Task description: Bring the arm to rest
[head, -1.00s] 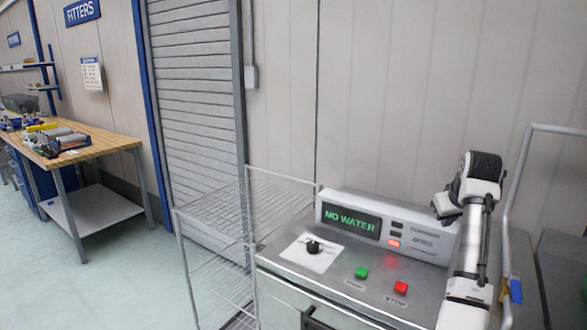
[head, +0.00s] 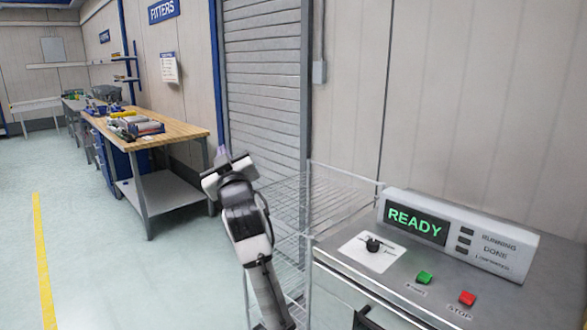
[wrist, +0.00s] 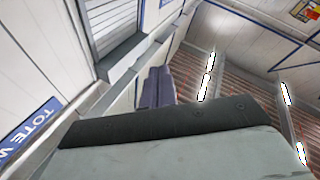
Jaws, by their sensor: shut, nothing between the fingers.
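My arm (head: 246,225) rises in front of the wire rack in the head view, left of the machine. My gripper (head: 221,154) is at its top end, pointing up and away, clear of everything. In the wrist view the two purple-grey fingers (wrist: 154,88) lie together, shut with nothing between them. The wrist housing hides the lower part of that view.
The machine (head: 345,262) at right has a display (head: 417,225) reading READY, a dial (head: 373,244), a green button (head: 424,277) and a red button (head: 467,298). A wire rack (head: 345,180) stands beside it. A cluttered workbench (head: 165,138) is at left; open floor (head: 90,240) lies before it.

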